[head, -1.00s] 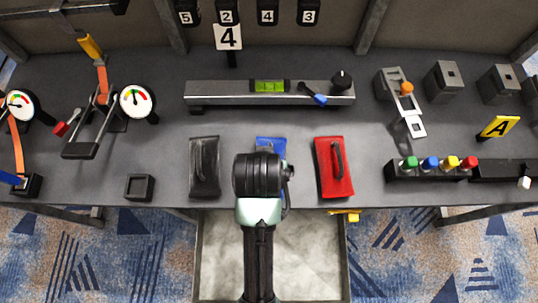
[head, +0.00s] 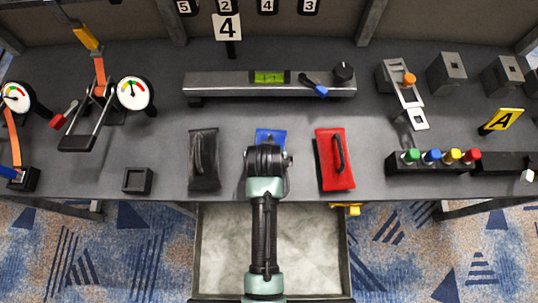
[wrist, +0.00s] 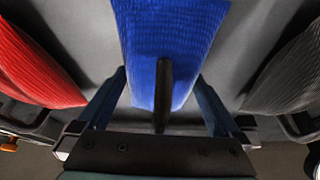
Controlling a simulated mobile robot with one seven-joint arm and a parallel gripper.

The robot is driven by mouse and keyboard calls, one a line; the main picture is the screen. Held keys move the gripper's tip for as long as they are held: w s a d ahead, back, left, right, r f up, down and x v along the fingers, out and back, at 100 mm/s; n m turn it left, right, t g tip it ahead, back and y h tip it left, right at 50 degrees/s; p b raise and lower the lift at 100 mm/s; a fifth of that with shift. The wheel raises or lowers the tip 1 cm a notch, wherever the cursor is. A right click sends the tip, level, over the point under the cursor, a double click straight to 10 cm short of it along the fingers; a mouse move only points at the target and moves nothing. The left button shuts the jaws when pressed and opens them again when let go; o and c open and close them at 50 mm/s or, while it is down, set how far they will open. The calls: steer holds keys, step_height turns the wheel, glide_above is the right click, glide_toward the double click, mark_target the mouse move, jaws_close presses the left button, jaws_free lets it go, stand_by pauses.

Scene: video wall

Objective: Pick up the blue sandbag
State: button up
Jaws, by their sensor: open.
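The blue sandbag (head: 270,136) lies on the dark table between a black sandbag and a red sandbag. In the head view, my arm hides most of it. The wrist view shows the blue sandbag (wrist: 170,45) large, with its dark handle (wrist: 164,92) pointing toward my gripper. My gripper (wrist: 163,100) is open, with one finger on each side of the sandbag's near end and the handle between them. I cannot tell whether the fingers touch the bag. In the head view, the fingers are hidden under my wrist.
The black sandbag (head: 204,160) lies to the left and the red sandbag (head: 334,160) to the right, both close. A level bar (head: 220,84) stands behind. A button box (head: 400,168) is farther right. An open drawer (head: 220,260) is below the table's front edge.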

steer(key=shift+c, duration=0.3)
jaws_close()
steer(key=shift+w+r, duration=0.2)
